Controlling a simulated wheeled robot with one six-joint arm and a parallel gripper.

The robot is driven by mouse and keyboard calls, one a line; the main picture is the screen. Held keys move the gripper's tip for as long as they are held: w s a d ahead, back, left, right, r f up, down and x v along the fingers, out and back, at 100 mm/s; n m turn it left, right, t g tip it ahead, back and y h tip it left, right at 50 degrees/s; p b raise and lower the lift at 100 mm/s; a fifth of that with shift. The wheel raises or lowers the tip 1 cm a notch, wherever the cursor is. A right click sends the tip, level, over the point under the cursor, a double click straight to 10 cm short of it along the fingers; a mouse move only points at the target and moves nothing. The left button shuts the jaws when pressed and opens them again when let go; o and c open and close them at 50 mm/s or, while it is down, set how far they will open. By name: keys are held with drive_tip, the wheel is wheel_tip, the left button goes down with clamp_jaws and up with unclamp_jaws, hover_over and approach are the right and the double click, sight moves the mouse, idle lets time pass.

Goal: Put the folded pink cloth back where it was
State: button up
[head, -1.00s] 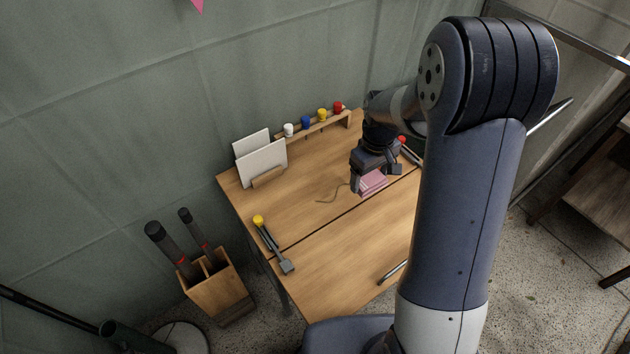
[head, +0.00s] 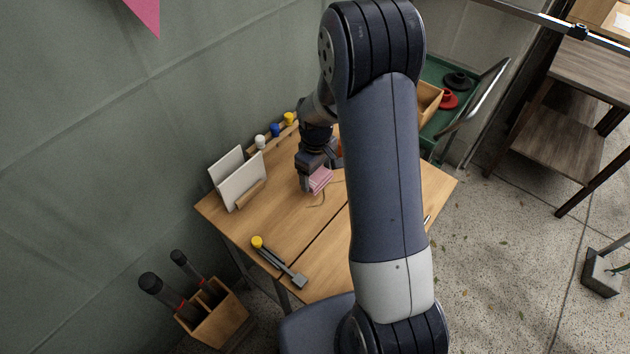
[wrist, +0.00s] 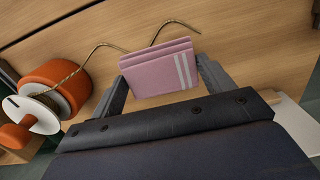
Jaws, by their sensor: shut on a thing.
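The folded pink cloth (head: 319,180) has white stripes near one end, and these show in the wrist view (wrist: 160,70). My gripper (head: 314,182) is over the table, with its two fingers on either side of the cloth, shut on it. In the wrist view my gripper (wrist: 160,80) has a finger at each side edge of the cloth. I cannot tell for sure whether the cloth touches the tabletop or is just above it. The wooden table (head: 290,220) is partly hidden by my arm.
An orange spool (wrist: 60,85) with brown cord lies left of the cloth in the wrist view. White cards stand in a holder (head: 250,195). A yellow-ended tool (head: 278,262) lies near the front left. A rack with coloured pots (head: 276,130) stands behind. A green cart (head: 440,115) is at right.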

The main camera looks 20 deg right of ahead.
sight(316, 176)
drive_tip(key=shift+f, duration=2)
drive_tip(key=shift+f, duration=0.25)
drive_tip(key=o, duration=0.9)
drive_tip(key=shift+r, duration=0.15)
wheel_tip(316, 176, up, 12)
drive_tip(key=shift+r+b, duration=0.15)
drive_tip(key=shift+b, duration=0.15)
